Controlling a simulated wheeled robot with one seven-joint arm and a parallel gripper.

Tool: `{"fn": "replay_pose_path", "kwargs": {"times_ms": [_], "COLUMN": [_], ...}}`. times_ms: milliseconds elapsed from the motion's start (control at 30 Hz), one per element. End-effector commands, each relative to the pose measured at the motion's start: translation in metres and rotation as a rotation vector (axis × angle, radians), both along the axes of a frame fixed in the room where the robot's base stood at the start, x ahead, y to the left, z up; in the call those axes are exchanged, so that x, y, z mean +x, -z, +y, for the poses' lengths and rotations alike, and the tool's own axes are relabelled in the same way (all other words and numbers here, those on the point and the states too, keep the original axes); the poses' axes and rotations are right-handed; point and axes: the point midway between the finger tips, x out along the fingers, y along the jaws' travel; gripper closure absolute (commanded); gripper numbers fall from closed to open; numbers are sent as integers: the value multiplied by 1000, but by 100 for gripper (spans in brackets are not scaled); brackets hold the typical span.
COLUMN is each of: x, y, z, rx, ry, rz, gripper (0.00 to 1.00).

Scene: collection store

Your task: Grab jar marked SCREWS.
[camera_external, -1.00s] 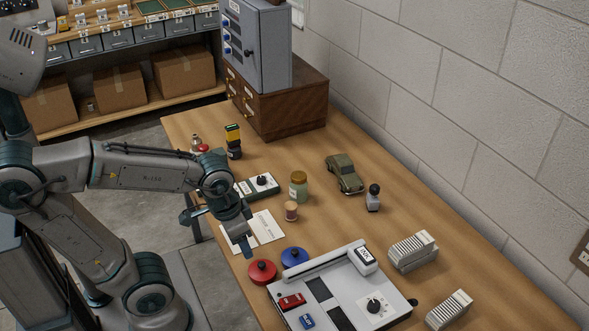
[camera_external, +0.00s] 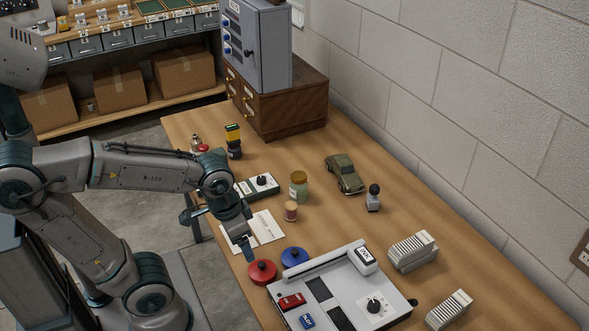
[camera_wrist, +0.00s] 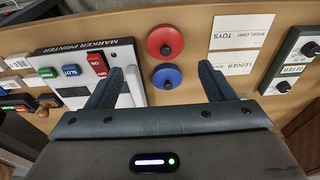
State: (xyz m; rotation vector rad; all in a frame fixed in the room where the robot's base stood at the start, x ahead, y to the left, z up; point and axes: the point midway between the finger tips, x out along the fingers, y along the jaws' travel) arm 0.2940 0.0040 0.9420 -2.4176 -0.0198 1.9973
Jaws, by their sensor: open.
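A jar (camera_external: 299,187) with a yellowish lid and a pale green body stands upright near the middle of the table in the external view. A light label shows on its side, but its lettering is too small to read. My gripper (camera_external: 218,229) is above the table's near edge, to the left of the jar and apart from it. In the wrist view my gripper (camera_wrist: 165,85) is open and empty, its fingers spread over the red and blue knobs. The jar does not show in the wrist view.
A spool (camera_external: 290,211) stands just in front of the jar. Red (camera_external: 262,271) and blue (camera_external: 294,257) knobs and a marker printer (camera_external: 350,285) are nearer.

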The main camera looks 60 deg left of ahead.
Motion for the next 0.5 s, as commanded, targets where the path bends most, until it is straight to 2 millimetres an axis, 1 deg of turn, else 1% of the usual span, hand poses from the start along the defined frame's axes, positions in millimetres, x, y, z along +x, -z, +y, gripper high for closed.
{"fn": "replay_pose_path", "kwargs": {"times_ms": [267,333,433,500], "x": [0,4,20,37], "y": [0,-2,-10,-19], "z": [0,1,6,13], "rx": [0,3,13,26], "ry": [2,16,81,161], "rz": [0,3,12,24], "gripper": [22,22,22,22]}}
